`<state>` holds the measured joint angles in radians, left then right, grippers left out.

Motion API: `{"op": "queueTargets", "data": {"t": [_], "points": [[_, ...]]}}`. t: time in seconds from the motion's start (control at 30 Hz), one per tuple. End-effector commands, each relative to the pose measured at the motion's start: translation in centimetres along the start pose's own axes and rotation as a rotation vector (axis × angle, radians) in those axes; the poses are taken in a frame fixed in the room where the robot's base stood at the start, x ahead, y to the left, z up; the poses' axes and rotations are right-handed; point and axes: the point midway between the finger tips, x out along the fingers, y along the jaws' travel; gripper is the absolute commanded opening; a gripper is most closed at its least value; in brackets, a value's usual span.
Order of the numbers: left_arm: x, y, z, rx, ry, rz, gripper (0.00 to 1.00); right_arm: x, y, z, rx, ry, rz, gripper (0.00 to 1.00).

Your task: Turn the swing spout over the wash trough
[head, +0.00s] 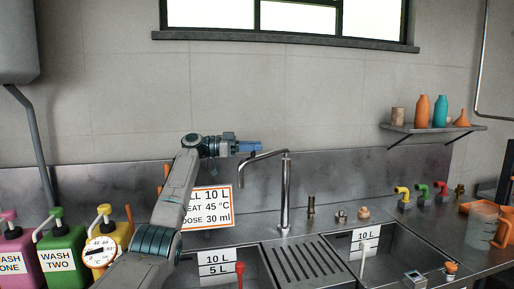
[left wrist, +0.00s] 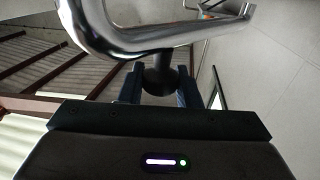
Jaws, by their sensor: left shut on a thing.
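The swing spout (head: 264,156) is a chrome tube on an upright column (head: 285,195) behind the sinks. It points left in the head view, its tip bent down. My left gripper (head: 258,147) is at the spout, coming from the left. In the left wrist view the chrome tube (left wrist: 150,42) crosses in front of the gripper, and the blue fingers (left wrist: 158,84) are shut on a dark round knob (left wrist: 160,75) under it. Two troughs show: a left basin (head: 252,262) and a right basin (head: 400,250). I cannot tell which is the wash trough. My right gripper is not in view.
A ribbed drainer (head: 303,264) lies between the basins. A sign (head: 207,208) stands behind my left arm. Coloured jugs (head: 62,250) stand at the left. Small taps (head: 422,190) and a clear jug (head: 482,220) are at the right. A shelf (head: 430,129) holds bottles.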

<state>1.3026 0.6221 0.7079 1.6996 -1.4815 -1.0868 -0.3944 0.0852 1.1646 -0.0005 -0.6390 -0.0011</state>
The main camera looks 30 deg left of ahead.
Motion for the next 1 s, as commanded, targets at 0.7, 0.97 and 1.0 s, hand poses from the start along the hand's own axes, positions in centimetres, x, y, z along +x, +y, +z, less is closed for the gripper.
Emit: {"op": "queueTargets", "data": {"t": [0.7, 0.97, 1.0], "points": [[-0.8, -0.1, 0.1, 0.0, -0.001, -0.003, 0.51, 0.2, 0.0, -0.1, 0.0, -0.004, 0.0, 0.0], [-4.7, -0.1, 0.3, 0.0, -0.001, -0.004, 0.51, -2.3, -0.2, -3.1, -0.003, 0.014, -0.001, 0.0], [-5.3, -0.1, 0.2, 0.0, -0.002, -0.003, 0.51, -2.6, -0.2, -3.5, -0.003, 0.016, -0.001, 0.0]]}}
